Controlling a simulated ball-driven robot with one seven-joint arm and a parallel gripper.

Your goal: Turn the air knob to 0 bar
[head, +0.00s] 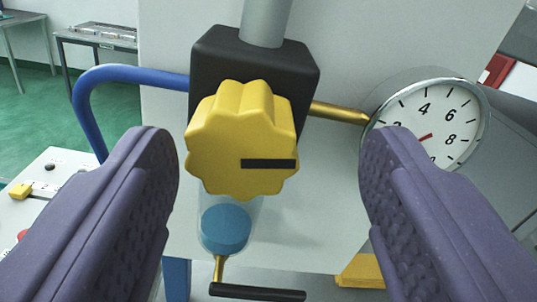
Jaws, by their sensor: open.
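The air knob (236,135) is yellow and lobed, with a black bar mark that points to the right. It sits on the front of a black regulator block (215,62). No finger visibly touches the knob.
A blue hose (118,73) enters the block from the left and a brass pipe (338,111) runs to the gauge. A clear bowl with blue contents (226,228) and a black lever (257,292) hang below. A control panel (55,168) is at left.

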